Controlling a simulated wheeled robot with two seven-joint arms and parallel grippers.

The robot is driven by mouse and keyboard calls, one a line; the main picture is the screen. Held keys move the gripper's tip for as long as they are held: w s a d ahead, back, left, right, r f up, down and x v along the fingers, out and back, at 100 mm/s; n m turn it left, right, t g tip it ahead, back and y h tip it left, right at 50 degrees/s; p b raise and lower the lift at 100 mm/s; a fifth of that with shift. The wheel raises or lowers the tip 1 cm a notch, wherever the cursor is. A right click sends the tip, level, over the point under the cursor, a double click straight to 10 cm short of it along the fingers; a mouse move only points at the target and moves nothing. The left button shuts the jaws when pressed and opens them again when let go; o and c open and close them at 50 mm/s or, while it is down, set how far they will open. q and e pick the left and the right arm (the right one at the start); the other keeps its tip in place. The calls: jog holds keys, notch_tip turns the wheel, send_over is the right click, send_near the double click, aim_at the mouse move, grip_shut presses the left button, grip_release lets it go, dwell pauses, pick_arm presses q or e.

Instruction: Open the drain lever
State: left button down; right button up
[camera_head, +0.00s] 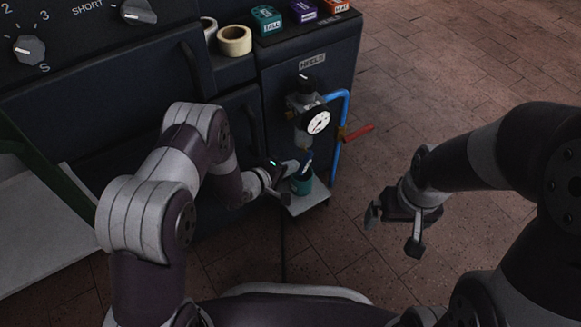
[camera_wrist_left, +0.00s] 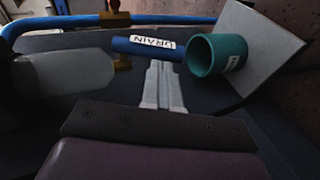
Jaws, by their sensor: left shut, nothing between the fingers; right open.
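The drain lever is a blue handle (camera_wrist_left: 135,46) with a white label reading DRAIN, lying crosswise in the left wrist view. It also shows as a small blue piece (camera_head: 308,157) in the head view, below the gauge. My left gripper (camera_head: 293,168) is shut and empty beside it. In the left wrist view its fingertips (camera_wrist_left: 163,68) are together just below the handle; I cannot tell if they touch it. My right gripper (camera_head: 393,230) is open and empty, over the floor to the right.
A teal cup (camera_head: 301,185) stands on a grey shelf (camera_head: 310,202) under the filter unit with its round gauge (camera_head: 318,122). A blue pipe (camera_head: 343,105) carries a red lever (camera_head: 358,132). Tape rolls (camera_head: 234,41) and small boxes sit on the dark cabinet. Open floor lies right.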

pick_arm(q)
jog(key=shift+w+d+f+t+h+p, duration=0.2)
jog(key=shift+f+p, duration=0.1)
jog(key=shift+f, duration=0.1)
jog(key=shift+w+d+f+t+h+p, duration=0.1)
jog(key=shift+d+f+t+h+p, duration=0.15)
jog(key=shift+f, duration=0.1)
